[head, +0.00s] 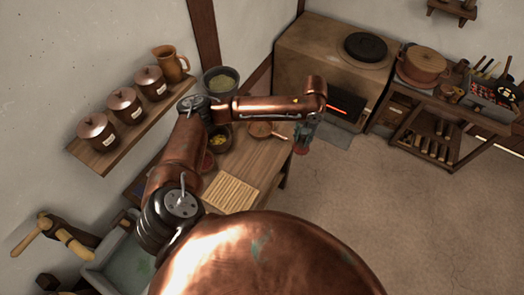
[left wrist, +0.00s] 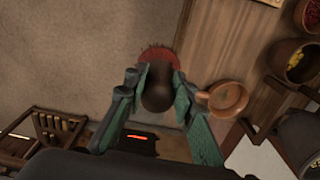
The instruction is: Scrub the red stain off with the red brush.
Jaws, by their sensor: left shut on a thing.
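My left gripper (head: 305,136) hangs beside the right end of the wooden table (head: 262,158) in the head view. In the left wrist view its green fingers (left wrist: 158,92) are shut on the dark handle of the red brush (left wrist: 158,56). The brush's red bristles point away from the wrist; in the head view the brush (head: 301,150) shows as a small red patch below the fingers. In the wrist view the brush lies near the table edge, with floor to its left. I cannot make out a red stain in either view. My right gripper is not in view.
On the table are a copper pan (head: 262,130), a slatted mat (head: 231,193) and a bowl of yellow food (head: 218,139). A stove (head: 330,60) with a glowing slot stands behind. A shelf with lidded jars (head: 124,104) is at left. The floor at right is clear.

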